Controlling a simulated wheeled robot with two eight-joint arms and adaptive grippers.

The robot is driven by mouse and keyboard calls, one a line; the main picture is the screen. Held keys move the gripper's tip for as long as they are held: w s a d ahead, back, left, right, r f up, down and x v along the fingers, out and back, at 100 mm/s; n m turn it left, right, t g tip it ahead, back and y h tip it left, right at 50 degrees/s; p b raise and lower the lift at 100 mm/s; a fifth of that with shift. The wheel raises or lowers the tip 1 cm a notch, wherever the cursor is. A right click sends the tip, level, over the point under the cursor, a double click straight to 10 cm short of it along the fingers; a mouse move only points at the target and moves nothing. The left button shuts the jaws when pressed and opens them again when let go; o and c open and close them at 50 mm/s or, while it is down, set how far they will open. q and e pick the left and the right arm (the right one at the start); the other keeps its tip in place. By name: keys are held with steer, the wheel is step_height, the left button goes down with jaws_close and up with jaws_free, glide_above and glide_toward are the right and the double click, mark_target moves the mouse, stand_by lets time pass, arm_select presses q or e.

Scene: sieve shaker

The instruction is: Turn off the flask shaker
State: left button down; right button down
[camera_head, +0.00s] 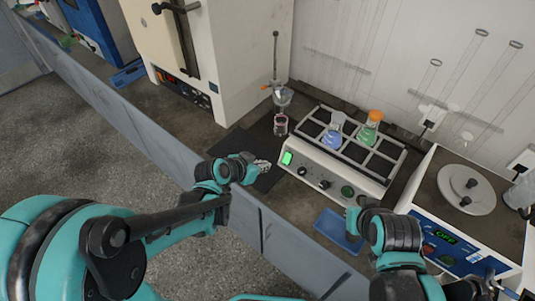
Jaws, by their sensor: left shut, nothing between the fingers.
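The flask shaker (293,174) is a pale box on the bench with a black rack on top. A blue flask (332,138) and a green flask with an orange cap (370,128) stand in the rack. Its front has a lit green rocker switch (287,158) at the left end, with several dark knobs and a green button (347,191) to the right. My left gripper (264,165) is shut and empty, just left of the switch; I cannot tell if they touch. My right gripper (354,207) is near the shaker's right front; its fingers cannot be made out.
A blue tray (334,234) lies in front of the shaker. A blue-fronted device (455,255) with a round plate stands at right. A large beige cabinet (235,50) and a stand with glassware (281,126) are at left. A dark mat (235,143) lies beyond my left gripper.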

mark_target(285, 161)
arm_select(q)
steer(key=shift+w+f, duration=0.15)
steer(key=shift+w, duration=0.25)
arm_select(e)
steer(key=shift+w+a, duration=0.15)
steer(key=shift+a, duration=0.1)
